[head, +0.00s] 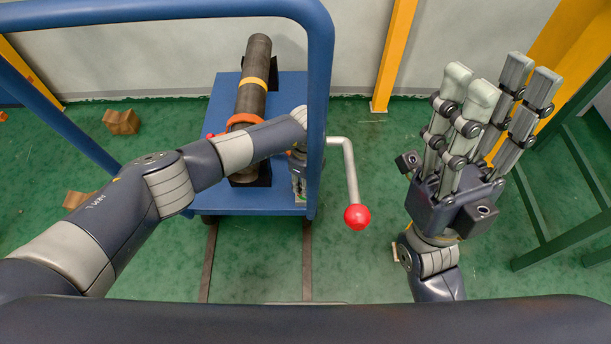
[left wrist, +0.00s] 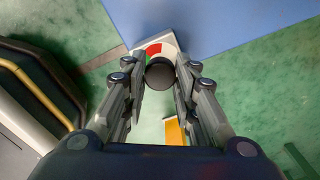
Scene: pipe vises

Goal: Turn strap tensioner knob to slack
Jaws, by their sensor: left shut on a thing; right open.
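The strap tensioner knob (left wrist: 160,73) is a round black knob in the left wrist view. It sits in front of a pale plate with red and green marks (left wrist: 154,49). My left gripper (left wrist: 161,66) has its fingers on both sides of the knob and is shut on it. In the head view my left gripper (head: 299,165) is at the right side of the blue cart (head: 225,196), partly behind a blue post, and hides the knob. An orange strap (head: 243,119) goes around the dark pipe (head: 258,60). My right gripper (head: 492,84) is open and empty, raised at the right.
A grey crank with a red ball (head: 357,216) sticks out right of the cart. The cart's blue tubular frame (head: 319,100) crosses close by my left arm. Yellow posts (head: 394,55) and a green stand (head: 560,235) are at the right. Wooden blocks (head: 121,122) lie on the floor.

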